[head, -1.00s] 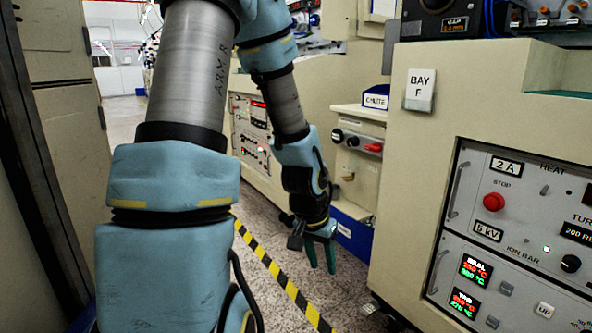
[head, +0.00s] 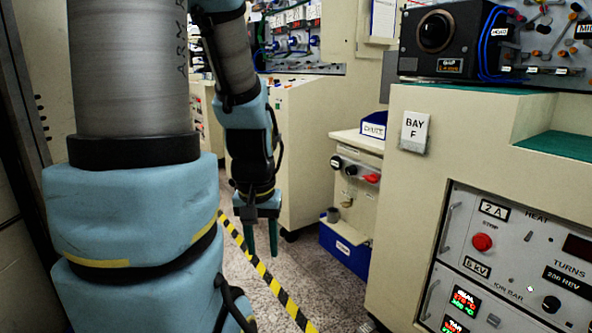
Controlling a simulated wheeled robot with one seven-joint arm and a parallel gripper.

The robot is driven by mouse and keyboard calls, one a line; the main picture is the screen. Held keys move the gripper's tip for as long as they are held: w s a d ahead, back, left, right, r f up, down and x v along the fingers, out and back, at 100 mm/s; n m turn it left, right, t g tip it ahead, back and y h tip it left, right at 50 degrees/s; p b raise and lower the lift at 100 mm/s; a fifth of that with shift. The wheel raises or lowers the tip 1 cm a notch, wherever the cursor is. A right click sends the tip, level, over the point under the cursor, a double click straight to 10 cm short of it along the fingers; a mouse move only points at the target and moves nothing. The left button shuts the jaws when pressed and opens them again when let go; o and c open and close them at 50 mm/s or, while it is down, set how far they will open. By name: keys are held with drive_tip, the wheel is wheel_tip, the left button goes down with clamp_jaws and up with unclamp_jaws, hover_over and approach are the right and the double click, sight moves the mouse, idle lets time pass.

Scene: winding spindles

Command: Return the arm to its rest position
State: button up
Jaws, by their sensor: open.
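My arm, light blue and grey, fills the left of the head view and bends down at the far end. My gripper (head: 261,238) hangs at its end with the fingers pointing down. Its two green fingers are apart and nothing shows between them. It hangs over the aisle, left of the blue bin under the chute, and touches nothing that I can see.
The beige BAY F cabinet (head: 405,215) with its control panel stands at the right. A chute unit (head: 340,200) with a blue bin (head: 345,247) stands behind it. Yellow-black tape (head: 270,283) runs along the speckled floor. A dark-edged wall is close at the left.

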wheel_tip(320, 180, up, 19)
drive_tip(key=p, duration=1.7)
drive_tip(key=shift+r, duration=0.15)
